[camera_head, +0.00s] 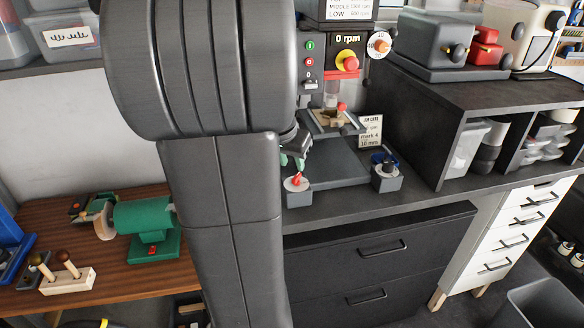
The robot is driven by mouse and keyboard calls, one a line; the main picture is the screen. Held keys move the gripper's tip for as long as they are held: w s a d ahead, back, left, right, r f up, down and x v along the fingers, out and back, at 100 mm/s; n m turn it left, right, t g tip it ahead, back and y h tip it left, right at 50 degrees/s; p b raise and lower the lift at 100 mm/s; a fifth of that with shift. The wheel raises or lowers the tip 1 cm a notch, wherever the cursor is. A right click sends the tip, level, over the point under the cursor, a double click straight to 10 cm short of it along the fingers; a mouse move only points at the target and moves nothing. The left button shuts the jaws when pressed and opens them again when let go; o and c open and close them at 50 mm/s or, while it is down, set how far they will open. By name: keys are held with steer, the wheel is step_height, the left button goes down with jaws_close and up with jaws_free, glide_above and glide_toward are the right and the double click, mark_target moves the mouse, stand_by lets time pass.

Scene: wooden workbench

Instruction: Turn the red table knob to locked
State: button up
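The red table knob (296,180) sits on a pale round dial on top of a small grey block (298,197), at the front left of the drill press base. My gripper (292,163) is just above and behind the knob in the picture, pointing down. Its two green fingertips show apart, so it looks open, with nothing seen between them. I cannot tell whether a fingertip touches the knob. The dial's markings are too small to read. My large grey arm hides the area left of the knob.
The drill press (345,85) has a red-and-yellow stop button (347,61) and a display reading 0 rpm. A second grey block with a dark knob (388,164) stands right of its base (335,165). A dark shelf unit (420,125) stands further right. A green grinder (145,220) is at left.

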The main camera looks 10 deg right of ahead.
mark_target(296, 177)
steer(key=x, duration=0.5)
steer(key=shift+w+f, duration=0.15)
steer(key=shift+f, duration=0.25)
jaws_close()
